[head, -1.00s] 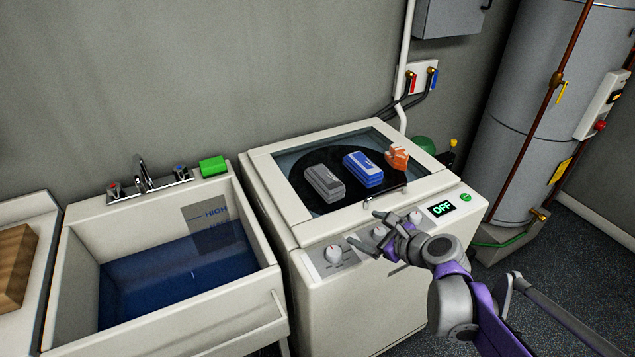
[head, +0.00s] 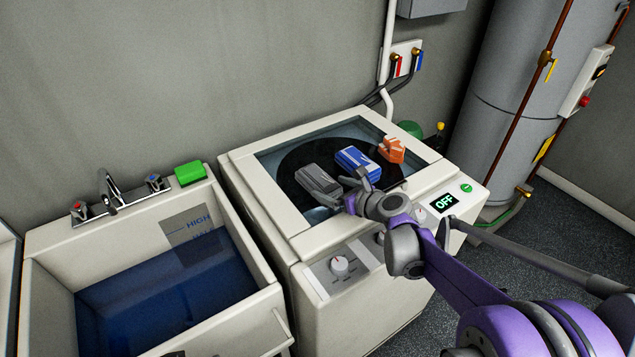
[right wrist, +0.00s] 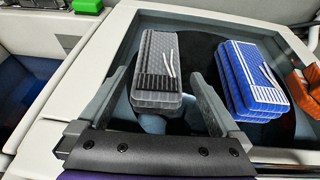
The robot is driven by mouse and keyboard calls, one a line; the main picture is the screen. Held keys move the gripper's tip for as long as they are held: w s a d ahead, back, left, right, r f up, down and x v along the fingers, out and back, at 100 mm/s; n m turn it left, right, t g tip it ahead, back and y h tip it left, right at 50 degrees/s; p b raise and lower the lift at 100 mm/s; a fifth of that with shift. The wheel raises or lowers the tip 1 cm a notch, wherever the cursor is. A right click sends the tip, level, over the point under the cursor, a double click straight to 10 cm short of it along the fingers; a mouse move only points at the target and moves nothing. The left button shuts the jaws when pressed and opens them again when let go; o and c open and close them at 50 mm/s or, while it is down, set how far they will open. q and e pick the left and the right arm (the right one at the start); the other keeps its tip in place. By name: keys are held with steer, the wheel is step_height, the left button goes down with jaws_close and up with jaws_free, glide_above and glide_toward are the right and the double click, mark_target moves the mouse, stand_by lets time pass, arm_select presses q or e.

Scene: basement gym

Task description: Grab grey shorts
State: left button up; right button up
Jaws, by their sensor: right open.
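In the right wrist view the grey shorts (right wrist: 160,65) show upper centre, with dark and white stripes. My left gripper is not in view.
A folded blue bundle (head: 357,162) lies close right of the shorts, and an orange bundle (head: 392,150) lies beyond it. A water-filled sink (head: 265,300) with a green block (head: 190,173) stands left. A grey tank (head: 510,100) stands right.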

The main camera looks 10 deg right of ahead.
mark_target(321, 183)
steer(key=x, duration=0.5)
steer(key=shift+w+a+r+p, duration=0.1)
steer(key=shift+a+r+p, duration=0.1)
steer(key=shift+p, duration=0.1)
steer(key=shift+c, duration=0.3)
steer(key=c, duration=1.2)
